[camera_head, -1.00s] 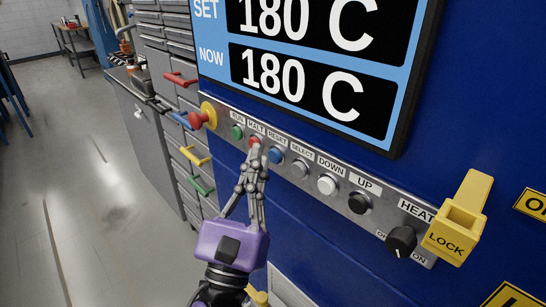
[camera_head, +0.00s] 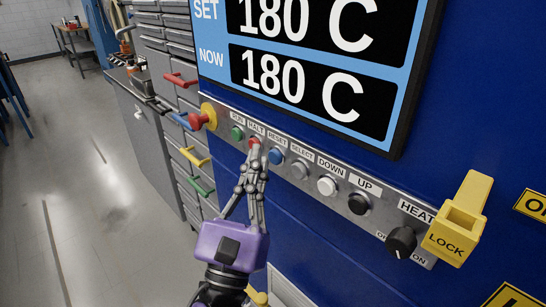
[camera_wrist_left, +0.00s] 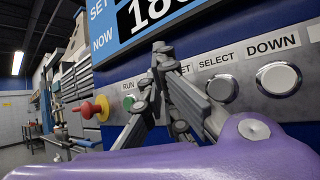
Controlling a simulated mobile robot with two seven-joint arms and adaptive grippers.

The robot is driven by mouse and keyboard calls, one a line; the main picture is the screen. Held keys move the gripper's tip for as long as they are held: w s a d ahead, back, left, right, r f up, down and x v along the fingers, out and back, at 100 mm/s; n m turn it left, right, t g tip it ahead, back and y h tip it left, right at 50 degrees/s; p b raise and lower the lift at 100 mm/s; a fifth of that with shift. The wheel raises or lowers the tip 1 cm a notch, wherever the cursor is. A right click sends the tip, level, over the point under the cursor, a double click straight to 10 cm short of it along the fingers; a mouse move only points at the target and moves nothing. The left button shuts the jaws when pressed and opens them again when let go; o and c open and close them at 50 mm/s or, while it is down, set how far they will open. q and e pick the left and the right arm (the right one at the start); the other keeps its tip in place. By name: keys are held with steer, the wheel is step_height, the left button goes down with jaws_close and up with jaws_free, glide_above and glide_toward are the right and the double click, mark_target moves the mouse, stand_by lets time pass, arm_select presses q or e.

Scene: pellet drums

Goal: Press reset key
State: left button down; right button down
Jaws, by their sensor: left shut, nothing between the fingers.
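The blue reset key (camera_head: 276,156) sits on the metal key strip (camera_head: 327,200), under the label RESET. My left gripper (camera_head: 256,153) is shut and empty. In the head view its fingertips are in front of the red halt key (camera_head: 254,143), just left of the reset key; I cannot tell whether they touch it. In the left wrist view the shut fingers (camera_wrist_left: 161,48) hide the halt and reset keys and part of the RESET label. My right gripper is not in view.
A green run key (camera_head: 237,133) is to the left, with a red emergency knob (camera_head: 197,120) beyond. Select (camera_head: 299,169), down (camera_head: 326,185) and up (camera_head: 359,203) keys, a black heat knob (camera_head: 401,240) and a yellow lock (camera_head: 460,220) are to the right. The display (camera_head: 310,75) reads 180 C twice.

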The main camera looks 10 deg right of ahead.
arm_select(q)
steer(key=shift+w+d, duration=0.1)
stand_by(0.3)
steer(key=shift+w+d, duration=0.15)
steer(key=shift+d, duration=0.1)
steer(key=shift+w+d, duration=0.25)
steer(key=shift+d, duration=0.1)
stand_by(0.8)
steer(key=shift+a, duration=0.1)
steer(key=shift+s+a, duration=0.5)
steer(key=shift+a, duration=0.1)
steer(key=shift+a, duration=0.1)
steer(key=s+a, duration=0.1)
steer(key=a, duration=0.1)
steer(key=s+a, duration=0.1)
steer(key=s, duration=0.1)
steer(key=shift+a, duration=0.4)
stand_by(0.4)
